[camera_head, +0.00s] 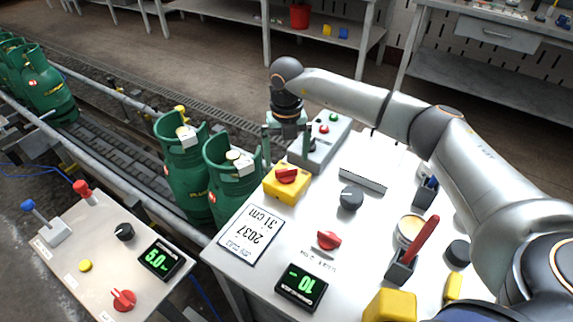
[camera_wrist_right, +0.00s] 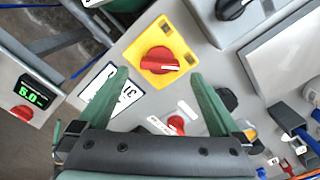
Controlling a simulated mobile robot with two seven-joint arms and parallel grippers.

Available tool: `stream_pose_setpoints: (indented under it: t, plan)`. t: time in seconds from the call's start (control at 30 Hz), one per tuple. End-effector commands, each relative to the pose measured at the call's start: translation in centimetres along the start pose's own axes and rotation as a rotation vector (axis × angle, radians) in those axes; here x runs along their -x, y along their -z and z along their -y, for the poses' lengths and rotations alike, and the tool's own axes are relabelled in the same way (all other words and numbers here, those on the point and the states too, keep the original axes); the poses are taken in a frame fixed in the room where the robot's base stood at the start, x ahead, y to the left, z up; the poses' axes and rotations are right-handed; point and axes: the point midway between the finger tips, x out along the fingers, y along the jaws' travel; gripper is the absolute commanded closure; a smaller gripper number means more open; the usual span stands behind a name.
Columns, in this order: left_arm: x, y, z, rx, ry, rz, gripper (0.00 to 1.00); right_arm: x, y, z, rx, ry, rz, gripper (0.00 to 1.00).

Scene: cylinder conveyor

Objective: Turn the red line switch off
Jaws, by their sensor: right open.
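A red rotary switch (camera_head: 287,175) sits on a yellow box (camera_head: 281,192) near the white table's left edge. In the right wrist view the red knob (camera_wrist_right: 160,61) is on its yellow plate (camera_wrist_right: 183,44), beyond and between the open fingertips. My right gripper (camera_head: 286,142) is open and empty, pointing down near the back of the yellow box. Its green fingers (camera_wrist_right: 160,76) are spread wide and no contact with the knob shows. I cannot read a label on this switch. My left gripper is out of sight.
Another red knob (camera_head: 328,240) and a black knob (camera_head: 351,198) are on the same table. A grey button box (camera_head: 326,147) stands behind the yellow box. Green gas cylinders (camera_head: 186,172) stand on the conveyor at left. A separate control panel (camera_head: 88,240) is at lower left.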

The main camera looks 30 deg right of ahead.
Motion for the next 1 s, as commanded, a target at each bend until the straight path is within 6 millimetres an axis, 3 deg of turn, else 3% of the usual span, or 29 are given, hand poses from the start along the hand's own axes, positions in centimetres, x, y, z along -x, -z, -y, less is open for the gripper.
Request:
stream_pose_setpoints:
  t: [0.2, 0.4, 1.0]
  plan:
    - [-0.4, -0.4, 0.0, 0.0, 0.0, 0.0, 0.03, 4.8, -0.1, 0.0, -0.001, -0.002, 0.003, 0.0]
    - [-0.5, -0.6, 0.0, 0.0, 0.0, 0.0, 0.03, 7.5, 0.0, 0.0, -0.002, 0.0, 0.001, 0.0]
    - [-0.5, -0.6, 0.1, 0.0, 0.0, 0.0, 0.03, 8.2, 0.0, 0.0, -0.001, 0.0, -0.001, 0.0]
